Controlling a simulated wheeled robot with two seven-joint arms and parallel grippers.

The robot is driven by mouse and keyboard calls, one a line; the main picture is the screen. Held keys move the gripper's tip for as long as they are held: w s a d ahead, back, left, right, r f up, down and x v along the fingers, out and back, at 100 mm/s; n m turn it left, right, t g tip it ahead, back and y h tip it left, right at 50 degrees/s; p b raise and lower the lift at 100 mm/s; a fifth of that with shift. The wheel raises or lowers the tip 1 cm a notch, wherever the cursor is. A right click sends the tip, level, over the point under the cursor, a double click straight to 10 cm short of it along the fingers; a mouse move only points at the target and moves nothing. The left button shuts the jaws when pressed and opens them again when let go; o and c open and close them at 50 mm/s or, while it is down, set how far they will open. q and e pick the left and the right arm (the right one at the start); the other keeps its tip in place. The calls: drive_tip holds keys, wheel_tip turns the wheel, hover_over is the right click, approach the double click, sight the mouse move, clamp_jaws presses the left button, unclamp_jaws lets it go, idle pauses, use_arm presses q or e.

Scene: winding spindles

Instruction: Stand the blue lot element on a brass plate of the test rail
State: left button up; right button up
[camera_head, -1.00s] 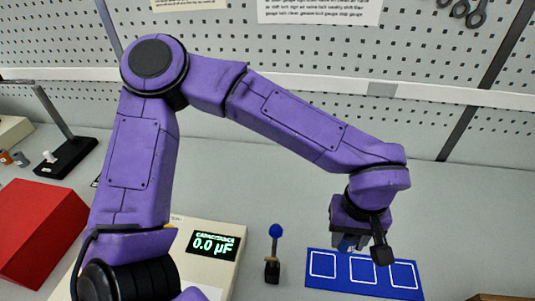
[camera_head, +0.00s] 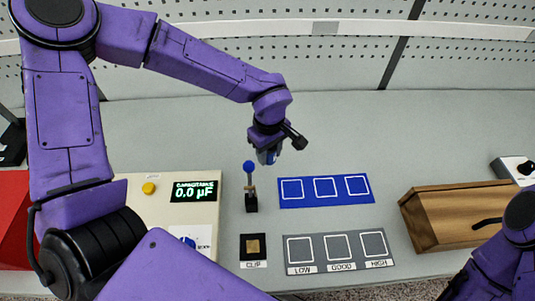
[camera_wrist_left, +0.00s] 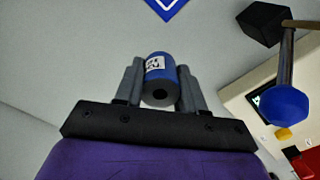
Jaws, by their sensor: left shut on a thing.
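My left gripper (camera_head: 268,156) is shut on the blue lot element, a short blue cylinder. In the left wrist view the element (camera_wrist_left: 158,72) sits between the two grey fingers, with a white printed label on its side and a dark hole in its near end. The gripper is above the bench, behind and left of the blue mat. A brass-coloured square (camera_head: 253,246) lies on a black pad marked CLIP, in front of the blue-knobbed lever (camera_head: 250,187). I cannot make out any other brass plate. My right gripper is out of view.
The blue mat (camera_head: 307,202) has three outlined squares; a grey mat (camera_head: 316,267) reads LOW, GOOD, HIGH. The capacitance meter (camera_head: 147,209) reads 0.0 µF. A wooden box (camera_head: 455,210) stands right. The bench behind the blue mat is clear.

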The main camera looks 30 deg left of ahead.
sight(268, 159)
use_arm(q)
drive_tip(key=f, duration=0.2)
drive_tip(key=w+f, duration=0.1)
drive_tip(key=f, duration=0.1)
drive_tip(key=shift+a, duration=0.35)
drive_tip(key=shift+s, duration=0.15)
drive_tip(key=shift+f, duration=0.2)
drive_tip(key=o, duration=1.1)
drive_tip(key=shift+c, duration=0.2)
